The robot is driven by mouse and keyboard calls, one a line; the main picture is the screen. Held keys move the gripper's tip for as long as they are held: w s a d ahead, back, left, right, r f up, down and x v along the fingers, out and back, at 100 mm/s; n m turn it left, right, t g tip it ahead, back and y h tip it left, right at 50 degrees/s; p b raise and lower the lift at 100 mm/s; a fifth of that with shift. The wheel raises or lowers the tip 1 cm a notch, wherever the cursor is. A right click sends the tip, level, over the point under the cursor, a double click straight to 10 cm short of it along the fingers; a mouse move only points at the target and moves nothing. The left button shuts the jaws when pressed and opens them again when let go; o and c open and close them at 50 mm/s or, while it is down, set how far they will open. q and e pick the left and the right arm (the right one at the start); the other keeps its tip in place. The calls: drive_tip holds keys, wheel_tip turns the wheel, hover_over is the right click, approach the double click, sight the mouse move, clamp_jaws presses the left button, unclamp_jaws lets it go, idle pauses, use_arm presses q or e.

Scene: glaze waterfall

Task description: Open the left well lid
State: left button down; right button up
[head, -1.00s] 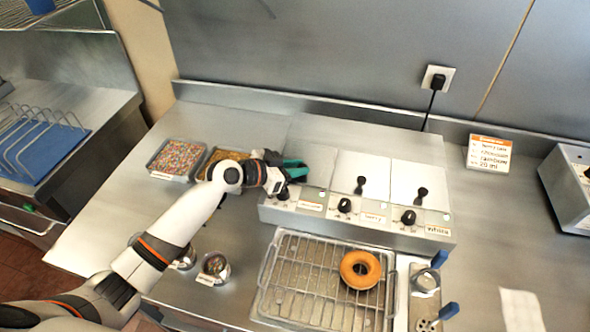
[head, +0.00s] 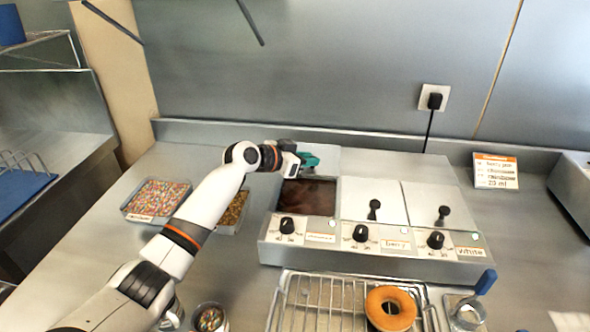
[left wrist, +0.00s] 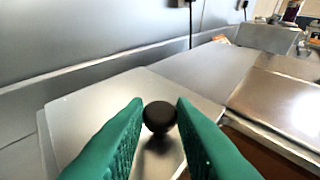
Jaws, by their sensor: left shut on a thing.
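The glaze warmer (head: 380,252) has three wells in a row. The left well (head: 307,197) is uncovered and shows dark brown glaze. Its flat metal lid (head: 328,158) is at the back of the well; the arm partly hides it. My left gripper (head: 312,161), with teal fingers, is shut on the lid's black knob. In the left wrist view the knob (left wrist: 159,116) sits between both fingertips, with the lid plate (left wrist: 90,108) below. I cannot tell whether the lid rests on the warmer or hangs just above it. My right gripper is not in view.
The middle lid (head: 373,190) and right lid (head: 432,195) are closed, with upright black knobs. A doughnut (head: 391,308) lies on the wire rack in front. The wall is close behind the warmer.

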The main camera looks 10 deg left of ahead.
use_arm(q)
drive_tip(key=c, duration=1.6)
unclamp_jaws()
drive_tip(key=o, duration=0.3)
drive_tip(key=shift+o, duration=0.2)
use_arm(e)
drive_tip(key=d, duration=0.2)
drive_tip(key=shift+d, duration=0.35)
use_arm(q)
drive_tip(key=shift+s+a+r, duration=0.1)
drive_tip(key=p+v, duration=0.6)
drive_tip(key=v, duration=0.4)
drive_tip(key=shift+s+a+r, duration=0.1)
drive_tip(key=shift+r, duration=0.05)
drive_tip(key=shift+s+a+r, duration=0.15)
drive_tip(key=shift+s+a, duration=0.3)
drive_tip(key=shift+s, duration=0.05)
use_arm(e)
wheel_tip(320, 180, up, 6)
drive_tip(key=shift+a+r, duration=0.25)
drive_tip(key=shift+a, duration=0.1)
